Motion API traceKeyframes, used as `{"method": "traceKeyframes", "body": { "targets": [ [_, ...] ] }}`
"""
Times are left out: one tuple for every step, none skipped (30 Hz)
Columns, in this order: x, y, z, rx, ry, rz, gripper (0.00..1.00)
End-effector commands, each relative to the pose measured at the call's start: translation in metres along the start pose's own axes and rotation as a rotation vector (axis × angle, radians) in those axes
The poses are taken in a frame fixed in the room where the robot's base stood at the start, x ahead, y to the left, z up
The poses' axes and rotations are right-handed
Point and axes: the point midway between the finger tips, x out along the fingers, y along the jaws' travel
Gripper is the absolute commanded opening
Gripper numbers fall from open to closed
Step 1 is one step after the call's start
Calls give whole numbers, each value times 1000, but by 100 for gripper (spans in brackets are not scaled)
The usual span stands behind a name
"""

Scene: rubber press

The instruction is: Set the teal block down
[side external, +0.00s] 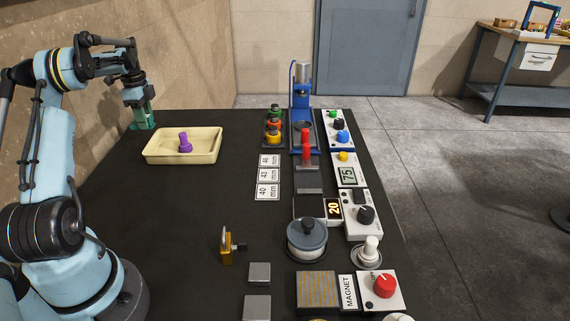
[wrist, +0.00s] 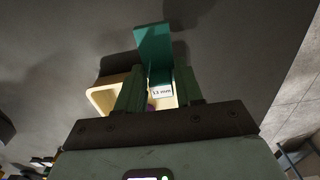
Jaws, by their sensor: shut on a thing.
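The teal block (side external: 142,125) is at the far left corner of the black table, just left of the cream tray. My gripper (side external: 138,104) points down at it from above and is shut on it. In the wrist view the teal block (wrist: 153,45) stands out beyond my green fingers (wrist: 159,90), with a white label reading about "13 mm" between them. I cannot tell whether the block's underside touches the table.
The cream tray (side external: 160,155) holds a purple peg (side external: 185,142). A blue press (side external: 302,105), coloured knobs, label cards (side external: 268,175) and control boxes line the right side. A brass padlock-like piece (side external: 227,246) stands in front. The table's middle left is clear.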

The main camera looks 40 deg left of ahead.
Motion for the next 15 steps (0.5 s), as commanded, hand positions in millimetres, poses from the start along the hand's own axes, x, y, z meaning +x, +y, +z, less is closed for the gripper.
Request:
{"method": "traceKeyframes", "body": {
  "targets": [
    [4,-2,7,-3,0,0,0],
    [6,-4,10,-2,0,0,0],
    [8,-4,13,-1,0,0,0],
    [9,-5,15,-1,0,0,0],
    [10,-5,16,-1,0,0,0],
    [11,-6,18,0,0,0,0],
    [12,-6,18,0,0,0,0],
    [15,-6,18,0,0,0,0],
    [19,-6,18,0,0,0,0],
    [24,-6,18,0,0,0,0],
    [28,-6,18,0,0,0,0],
    [34,-6,18,0,0,0,0],
    [38,-6,18,0,0,0,0],
    [42,-6,18,0,0,0,0],
    [46,-6,18,0,0,0,0]
  ]
}}
